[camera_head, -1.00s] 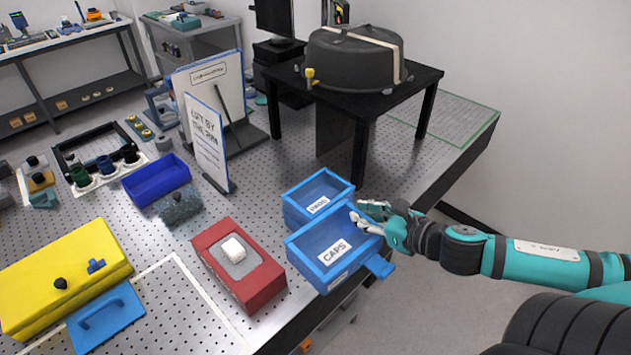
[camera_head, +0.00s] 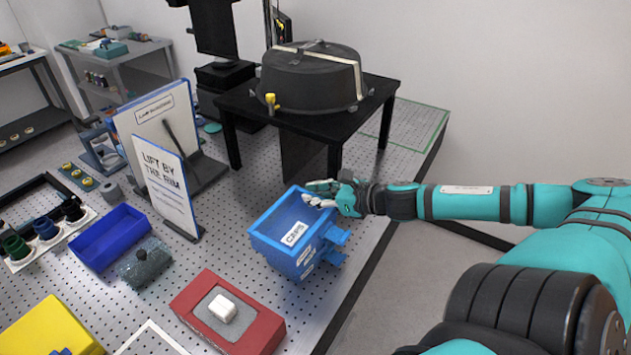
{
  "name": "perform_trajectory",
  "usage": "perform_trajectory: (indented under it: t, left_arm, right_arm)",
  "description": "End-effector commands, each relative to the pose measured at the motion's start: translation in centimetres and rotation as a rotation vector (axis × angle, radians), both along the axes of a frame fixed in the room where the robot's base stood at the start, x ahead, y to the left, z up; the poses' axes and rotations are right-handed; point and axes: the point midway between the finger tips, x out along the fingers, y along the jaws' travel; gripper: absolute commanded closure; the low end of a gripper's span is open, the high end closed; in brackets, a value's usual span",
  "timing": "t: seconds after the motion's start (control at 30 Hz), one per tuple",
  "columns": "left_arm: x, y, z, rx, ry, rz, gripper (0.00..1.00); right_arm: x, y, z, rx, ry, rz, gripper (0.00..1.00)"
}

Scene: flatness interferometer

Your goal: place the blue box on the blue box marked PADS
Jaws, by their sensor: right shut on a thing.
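The open blue box labelled CAPS (camera_head: 293,212) is in the middle of the head view, above the second blue box (camera_head: 302,268). The lower box is mostly hidden; part of its front, a label and a side tab show. The two boxes look roughly lined up, and I cannot tell if the upper one rests fully on the lower. My right gripper (camera_head: 322,194) is shut on the right rim of the CAPS box. My left gripper is out of view.
A red block with a white piece (camera_head: 240,317) lies in front. A dark blue tray (camera_head: 110,237) and a sign (camera_head: 165,183) stand left. A black table (camera_head: 375,92) bearing a dark round cover (camera_head: 312,80) stands behind. The bench's right edge is close to the boxes.

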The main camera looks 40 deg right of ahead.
Motion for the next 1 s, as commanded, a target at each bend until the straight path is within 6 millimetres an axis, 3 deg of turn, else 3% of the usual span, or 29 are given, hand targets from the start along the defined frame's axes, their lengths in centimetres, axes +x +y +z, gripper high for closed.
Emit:
perform_trajectory:
  t: [0.1,0.3,0.5,0.7,1.0]
  left_arm:
    - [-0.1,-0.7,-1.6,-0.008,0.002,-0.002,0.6]
    - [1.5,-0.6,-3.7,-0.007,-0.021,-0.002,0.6]
    - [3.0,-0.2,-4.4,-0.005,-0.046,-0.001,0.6]
    - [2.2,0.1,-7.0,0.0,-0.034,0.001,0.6]
    - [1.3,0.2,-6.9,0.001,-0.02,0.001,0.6]
  right_arm:
    - [2.2,-2.5,-0.7,-0.006,-0.005,0.001,1.0]
    - [4.3,-5.1,-1.1,-0.005,-0.004,0.002,1.0]
    - [4.7,-5.6,-1.5,0.001,-0.002,0.001,1.0]
    - [4.7,-5.6,-4.3,0.001,-0.003,0.001,1.0]
    - [4.7,-5.6,-4.2,0.0,-0.001,0.001,1.0]
